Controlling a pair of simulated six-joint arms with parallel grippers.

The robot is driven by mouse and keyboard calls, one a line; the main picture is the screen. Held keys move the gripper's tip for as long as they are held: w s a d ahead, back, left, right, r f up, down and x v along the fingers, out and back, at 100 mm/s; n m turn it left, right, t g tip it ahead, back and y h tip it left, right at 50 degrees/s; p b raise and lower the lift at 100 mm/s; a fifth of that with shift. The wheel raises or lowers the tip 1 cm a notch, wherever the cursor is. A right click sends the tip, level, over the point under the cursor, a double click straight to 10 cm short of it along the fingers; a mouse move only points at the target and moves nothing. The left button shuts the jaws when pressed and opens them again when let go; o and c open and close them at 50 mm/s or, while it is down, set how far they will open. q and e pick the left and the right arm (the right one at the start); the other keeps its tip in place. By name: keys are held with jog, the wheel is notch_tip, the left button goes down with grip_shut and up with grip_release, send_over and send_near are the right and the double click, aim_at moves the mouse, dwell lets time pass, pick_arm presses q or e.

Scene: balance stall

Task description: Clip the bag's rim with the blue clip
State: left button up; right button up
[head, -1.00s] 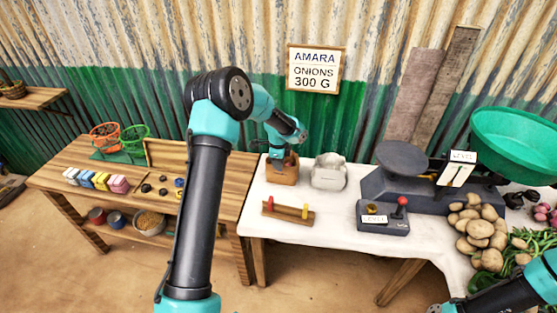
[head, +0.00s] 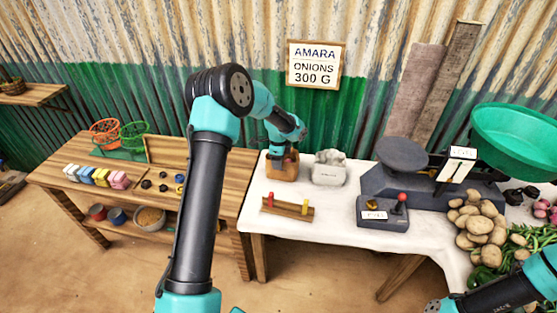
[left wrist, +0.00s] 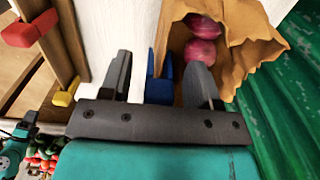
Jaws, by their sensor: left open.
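The brown paper bag (head: 284,172) stands at the table's left end; in the left wrist view the open bag (left wrist: 258,48) holds red onions (left wrist: 202,40). My left gripper (head: 283,151) is over the bag. In the left wrist view my left gripper (left wrist: 160,64) is open, one finger outside the bag and one by its opening. The blue clip (left wrist: 160,82) lies between the fingers, at the bag's left rim, with a gap to the left finger. Whether it grips the rim I cannot tell. My right gripper (head: 434,306) is cut off at the lower right.
A wooden rack (head: 288,211) with a red and a yellow clip stands in front of the bag. The scale (head: 415,185), a small control box (head: 383,212) and potatoes (head: 480,225) fill the right side.

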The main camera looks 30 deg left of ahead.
pick_arm(q)
notch_tip(320, 180, up, 17)
jog(key=shift+r, duration=0.2)
dwell(0.5)
notch_tip(320, 180, up, 7)
dwell(1.2)
dwell(0.4)
